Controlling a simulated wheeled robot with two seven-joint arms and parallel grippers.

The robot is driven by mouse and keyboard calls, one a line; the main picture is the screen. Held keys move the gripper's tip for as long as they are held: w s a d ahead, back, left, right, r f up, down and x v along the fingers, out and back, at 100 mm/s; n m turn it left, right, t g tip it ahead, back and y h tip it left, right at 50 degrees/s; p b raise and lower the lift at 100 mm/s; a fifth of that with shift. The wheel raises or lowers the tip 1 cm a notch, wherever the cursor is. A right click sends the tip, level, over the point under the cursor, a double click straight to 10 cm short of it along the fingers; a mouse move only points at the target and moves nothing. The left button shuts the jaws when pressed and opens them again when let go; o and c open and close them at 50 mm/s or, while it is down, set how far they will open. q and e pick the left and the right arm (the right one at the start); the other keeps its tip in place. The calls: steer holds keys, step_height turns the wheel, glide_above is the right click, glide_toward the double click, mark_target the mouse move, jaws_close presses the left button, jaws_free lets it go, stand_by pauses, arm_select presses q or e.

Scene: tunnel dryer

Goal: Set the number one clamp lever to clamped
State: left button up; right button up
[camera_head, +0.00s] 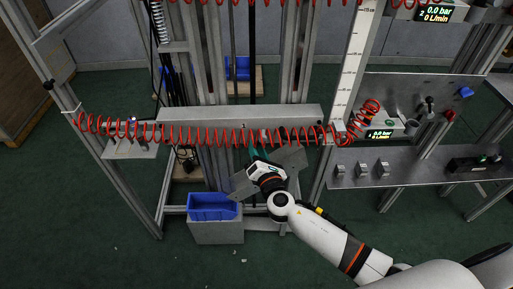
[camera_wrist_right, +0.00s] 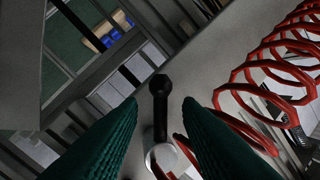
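My right gripper (camera_head: 258,148) reaches up to the grey horizontal beam (camera_head: 240,118), at the red coiled hose. In the right wrist view its two green ridged fingers (camera_wrist_right: 160,108) are apart. A black lever with a knob-like end (camera_wrist_right: 160,86) stands between them, with a gap visible on each side. The lever rises from a round silver base (camera_wrist_right: 162,158). I cannot read a number or a clamped mark on it. In the head view the lever is too small and covered to make out. My left gripper is not in view.
The red coiled hose (camera_head: 180,134) runs along the beam and shows close on the right in the wrist view (camera_wrist_right: 270,75). A blue bin (camera_head: 212,206) stands below left. A grey shelf (camera_head: 410,180) with small metal blocks is at the right. Upright metal posts frame the space.

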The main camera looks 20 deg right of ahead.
steer(key=shift+w, duration=0.45)
steer(key=shift+c, duration=0.4)
jaws_close()
